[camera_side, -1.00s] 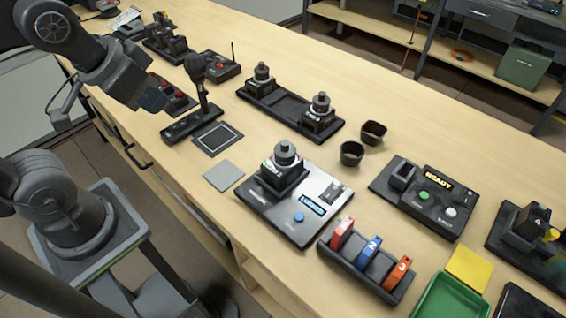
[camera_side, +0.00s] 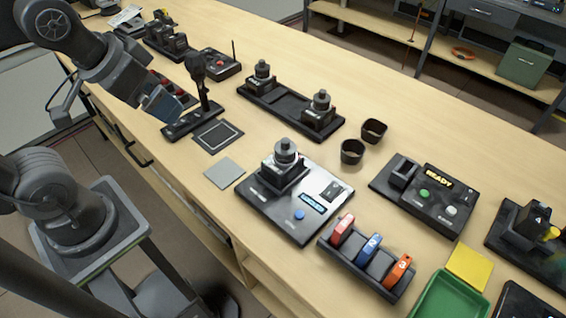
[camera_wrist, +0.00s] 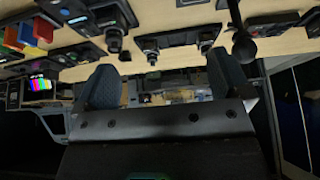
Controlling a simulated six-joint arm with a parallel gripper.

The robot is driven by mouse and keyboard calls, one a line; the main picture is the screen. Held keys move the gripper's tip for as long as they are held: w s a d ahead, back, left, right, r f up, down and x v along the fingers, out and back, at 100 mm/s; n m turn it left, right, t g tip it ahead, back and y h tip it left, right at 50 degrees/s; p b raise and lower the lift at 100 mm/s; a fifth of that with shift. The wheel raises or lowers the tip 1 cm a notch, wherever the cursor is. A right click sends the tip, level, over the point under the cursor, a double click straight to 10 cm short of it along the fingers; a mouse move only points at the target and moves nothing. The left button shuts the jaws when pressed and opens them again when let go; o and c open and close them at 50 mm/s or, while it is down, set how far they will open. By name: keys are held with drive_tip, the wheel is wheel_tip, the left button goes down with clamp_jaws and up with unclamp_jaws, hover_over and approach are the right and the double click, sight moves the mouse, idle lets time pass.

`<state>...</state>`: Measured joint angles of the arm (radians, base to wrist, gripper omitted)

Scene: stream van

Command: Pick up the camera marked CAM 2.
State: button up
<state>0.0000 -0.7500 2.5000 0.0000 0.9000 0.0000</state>
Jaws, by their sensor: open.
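Three similar black camera-like units with round tops are in the side view. One (camera_side: 262,75) stands at the far end of a long black tray (camera_side: 287,100), another (camera_side: 320,108) at its near end.
A black microphone on a stand (camera_side: 203,95) rises close to my gripper's right. Two dark cups (camera_side: 352,152), a READY box (camera_side: 425,195), a rack of coloured numbered pieces (camera_side: 368,262) and a green tray (camera_side: 450,300) lie further right. Bare table lies beyond the long tray.

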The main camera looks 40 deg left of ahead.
drive_tip(key=shift+o, duration=0.2)
drive_tip(key=m+g, duration=0.6)
drive_tip(key=m, duration=1.2)
hover_over(282, 149)
drive_tip(key=f, duration=0.3)
drive_tip(key=shift+w+a+f, duration=0.25)
drive_tip(key=shift+f, duration=0.05)
wheel_tip(282, 149, down, 8)
drive_tip(key=shift+f, duration=0.1)
drive_tip(key=f, duration=0.5)
drive_tip(key=shift+s+d, duration=0.2)
drive_tip(key=shift+d, duration=0.05)
